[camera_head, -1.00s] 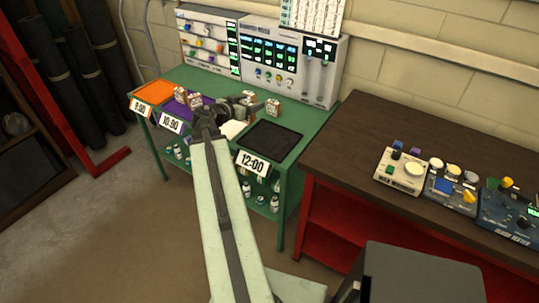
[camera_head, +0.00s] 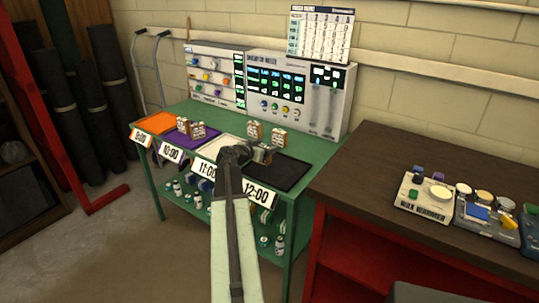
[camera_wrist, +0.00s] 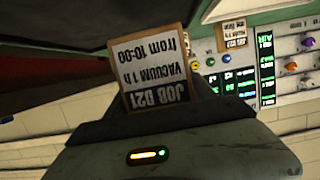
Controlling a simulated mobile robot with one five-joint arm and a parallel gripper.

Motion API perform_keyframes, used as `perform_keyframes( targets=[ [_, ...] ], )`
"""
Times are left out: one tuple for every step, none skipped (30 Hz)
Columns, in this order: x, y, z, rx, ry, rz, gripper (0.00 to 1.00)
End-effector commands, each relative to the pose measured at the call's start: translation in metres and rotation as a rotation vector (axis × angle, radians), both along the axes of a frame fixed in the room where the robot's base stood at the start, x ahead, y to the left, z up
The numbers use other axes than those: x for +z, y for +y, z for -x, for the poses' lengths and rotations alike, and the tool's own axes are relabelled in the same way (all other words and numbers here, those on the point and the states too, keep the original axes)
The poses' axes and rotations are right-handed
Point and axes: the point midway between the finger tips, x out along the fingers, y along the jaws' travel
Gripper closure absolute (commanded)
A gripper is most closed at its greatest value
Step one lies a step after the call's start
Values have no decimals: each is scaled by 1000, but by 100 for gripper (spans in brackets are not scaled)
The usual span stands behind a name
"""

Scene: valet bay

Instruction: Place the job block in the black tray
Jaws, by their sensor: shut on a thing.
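My gripper (camera_head: 263,153) is shut on a job block (camera_wrist: 155,65), a tan-edged block with a white label reading "JOB D21, VACUUM 1h, from 10:00", upside down in the wrist view. In the head view the held block is hard to make out at the jaws. The black tray (camera_head: 290,176), behind the 12:00 tag (camera_head: 257,193), lies on the green bench. My gripper is over or beside the tray's left back part; its height above it is unclear.
Two other blocks (camera_head: 254,132) (camera_head: 279,138) stand behind the trays. Two more (camera_head: 182,125) (camera_head: 198,130) stand by the purple tray (camera_head: 180,138). A pale tray (camera_head: 222,150), an orange tray (camera_head: 156,122) and a control panel (camera_head: 292,90) share the bench. A brown table (camera_head: 380,180) is at right.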

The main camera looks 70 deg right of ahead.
Motion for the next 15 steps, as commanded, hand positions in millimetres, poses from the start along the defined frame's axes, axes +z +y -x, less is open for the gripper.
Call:
perform_keyframes(
  targets=[
    [-2, -15, -2, -1, -1, 0, 81],
    [-2, -20, -2, -1, -1, 0, 81],
    [-3, -25, -1, -1, -1, 0, 81],
    [-3, -27, -2, -1, -1, 0, 81],
    [-3, -29, -2, -1, -1, 0, 81],
    [-3, -29, -1, 0, -1, 0, 81],
    [-3, -30, -1, 0, 0, 0, 81],
    [-3, -29, -1, 0, 0, 0, 81],
    [-3, -30, -1, 0, 0, 0, 81],
    [-3, -31, -1, 0, 0, 0, 81],
    [-3, -34, -2, 0, 0, 0, 81],
    [-4, -39, -2, 0, 0, 0, 81],
    [-5, -44, -3, 0, 0, 0, 81],
    [-12, -45, -2, 1, 0, 0, 81],
    [-24, -42, -2, 1, 0, 0, 81]
  ],
)
